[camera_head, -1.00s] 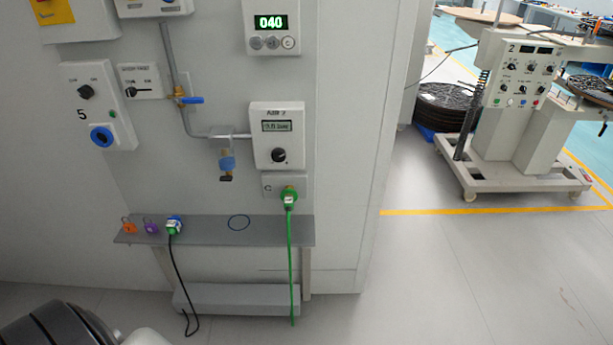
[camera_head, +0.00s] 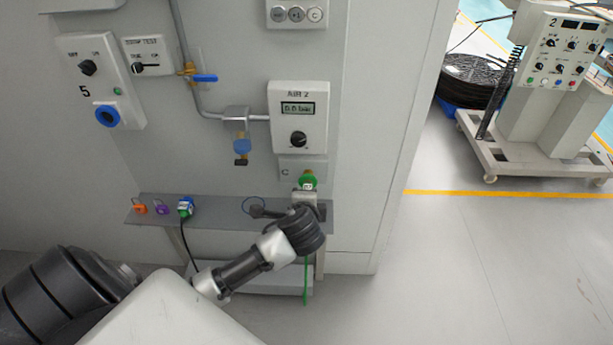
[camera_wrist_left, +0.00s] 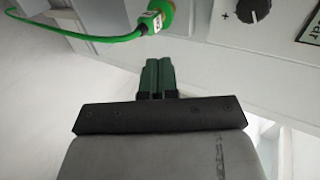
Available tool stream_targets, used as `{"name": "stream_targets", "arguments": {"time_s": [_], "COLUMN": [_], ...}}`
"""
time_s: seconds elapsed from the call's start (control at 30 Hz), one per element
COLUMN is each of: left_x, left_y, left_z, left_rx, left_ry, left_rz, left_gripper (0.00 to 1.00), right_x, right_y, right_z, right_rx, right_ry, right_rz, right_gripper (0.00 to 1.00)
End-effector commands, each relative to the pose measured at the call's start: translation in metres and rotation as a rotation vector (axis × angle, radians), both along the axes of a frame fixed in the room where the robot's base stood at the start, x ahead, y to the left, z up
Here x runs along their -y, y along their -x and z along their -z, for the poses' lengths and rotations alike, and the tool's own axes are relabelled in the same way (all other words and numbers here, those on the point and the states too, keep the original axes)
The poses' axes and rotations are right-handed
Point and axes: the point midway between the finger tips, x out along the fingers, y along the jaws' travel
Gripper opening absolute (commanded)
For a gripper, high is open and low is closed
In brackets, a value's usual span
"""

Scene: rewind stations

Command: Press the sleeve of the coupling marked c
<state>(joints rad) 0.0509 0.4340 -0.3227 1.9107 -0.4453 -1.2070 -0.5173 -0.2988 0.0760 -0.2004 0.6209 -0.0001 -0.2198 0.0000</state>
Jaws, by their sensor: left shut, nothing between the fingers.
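The coupling marked c (camera_head: 308,179) is on the wall plate under the AIR 2 box, with a green plug and green hose in it. In the left wrist view the coupling's end with the plug (camera_wrist_left: 158,14) shows at the top, with a brass-coloured part behind the green. My left gripper (camera_wrist_left: 158,62) is shut and empty, its two fingers side by side, just below the plug and apart from it in the picture. In the head view my left wrist stands in front of the hose, below the coupling, and largely hides the gripper. My right gripper is not in view.
The AIR 2 box (camera_head: 298,117) seems to read 0.0 bar. A shelf (camera_head: 225,212) below carries an orange padlock (camera_head: 140,208), a purple padlock (camera_head: 162,209) and a green-blue connector (camera_head: 185,206) with a black cable. A blue-handled valve (camera_head: 204,78) sits left of the box.

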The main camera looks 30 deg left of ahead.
Motion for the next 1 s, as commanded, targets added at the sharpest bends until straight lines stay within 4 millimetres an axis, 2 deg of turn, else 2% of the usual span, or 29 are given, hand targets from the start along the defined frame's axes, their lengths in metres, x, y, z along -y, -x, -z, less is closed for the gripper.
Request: {"name": "stream_targets", "arguments": {"time_s": [0.27,0.43,0.9,1.0], "left_x": [0.0,-0.006,-0.047,-0.056], "left_y": [0.0,-0.009,-0.077,-0.091], "left_z": [0.001,0.006,0.053,0.05], "left_rx": [0.0,-0.001,-0.001,0.0], "left_ry": [0.001,-0.001,0.002,0.001], "left_rz": [-0.001,-0.002,-0.003,-0.003], "left_gripper": [0.0,0.0,0.0,0.0], "right_x": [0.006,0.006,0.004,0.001], "right_y": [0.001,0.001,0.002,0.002], "right_z": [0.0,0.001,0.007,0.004], "right_rx": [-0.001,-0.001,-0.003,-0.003], "right_ry": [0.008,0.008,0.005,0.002], "right_rz": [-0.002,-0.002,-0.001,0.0], "right_gripper": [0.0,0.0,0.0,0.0]}}
